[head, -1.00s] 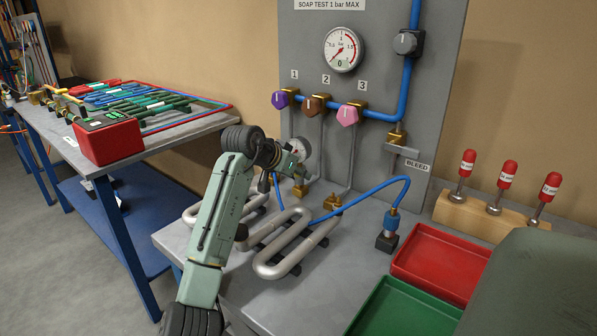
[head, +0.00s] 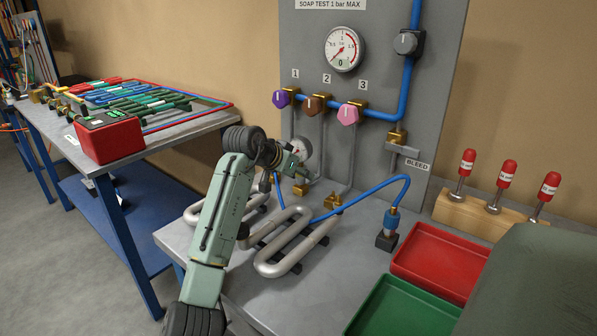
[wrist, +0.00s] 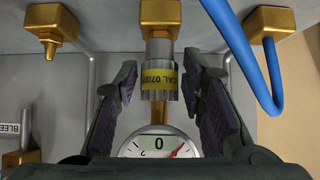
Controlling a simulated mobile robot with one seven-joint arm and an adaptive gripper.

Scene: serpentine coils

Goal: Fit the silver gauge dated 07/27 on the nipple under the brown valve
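The silver gauge (wrist: 160,80) has a metal collar with a yellow label reading CAL 07/27, a brass stem and a white dial; its dial also shows in the head view (head: 301,147). In the wrist view its collar is in line with the grey nipple (wrist: 159,49) on the middle brass block (wrist: 160,14) and appears to meet it. I cannot tell whether it is locked. The brown valve (head: 314,104) is above that block's pipe, under number 2. My gripper (wrist: 160,76) is open, its fingers either side of the collar with visible gaps.
Neighbouring brass blocks stand on both sides, one with a blue hose (wrist: 246,55). Purple (head: 281,99) and pink (head: 348,114) valves flank the brown one. Silver coils (head: 290,243) lie in front. A red tray (head: 440,262), green tray (head: 400,310) and red-capped pieces (head: 505,173) are at right.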

